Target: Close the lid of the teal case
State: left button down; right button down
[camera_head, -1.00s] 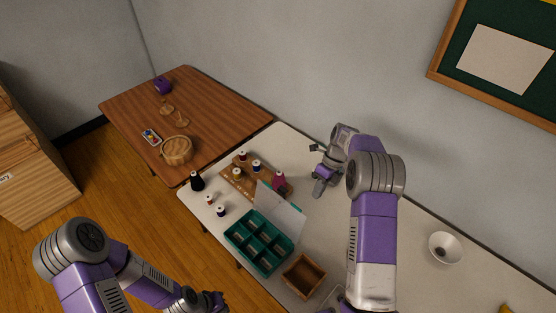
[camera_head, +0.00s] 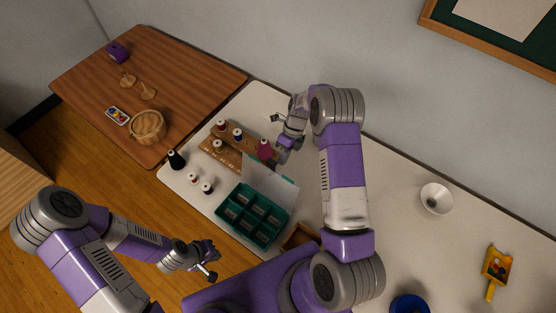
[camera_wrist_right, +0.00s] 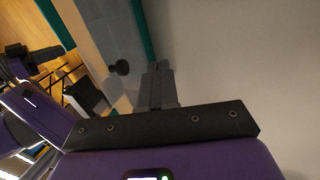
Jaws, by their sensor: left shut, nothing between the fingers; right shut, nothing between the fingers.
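The teal case (camera_head: 234,231) sits on the white table, its several compartments facing up. Its pale, see-through lid (camera_head: 268,184) stands raised along the case's far side. My right gripper (camera_head: 283,156) is shut and empty, just behind the lid near its top edge; I cannot tell whether it touches. In the right wrist view, the shut fingers (camera_wrist_right: 160,86) point toward a greyish panel with a teal edge, which looks like the lid (camera_wrist_right: 112,45). My left gripper (camera_head: 213,264) is shut and empty, in front of the table and apart from the case.
A wooden rack (camera_head: 222,152) with spools and a magenta bottle (camera_head: 265,149) stands close behind the lid.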

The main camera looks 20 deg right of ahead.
aim_at(270, 181)
jog(key=shift+s+a+r, duration=0.3)
jog(key=shift+s+a, duration=0.05)
jog(key=shift+a, duration=0.35)
jog(key=shift+s+a+r, duration=0.25)
jog(key=shift+s+a, duration=0.1)
jog(key=shift+a, duration=0.3)
jog(key=shift+a+p, duration=0.1)
jog(key=shift+p, duration=0.2)
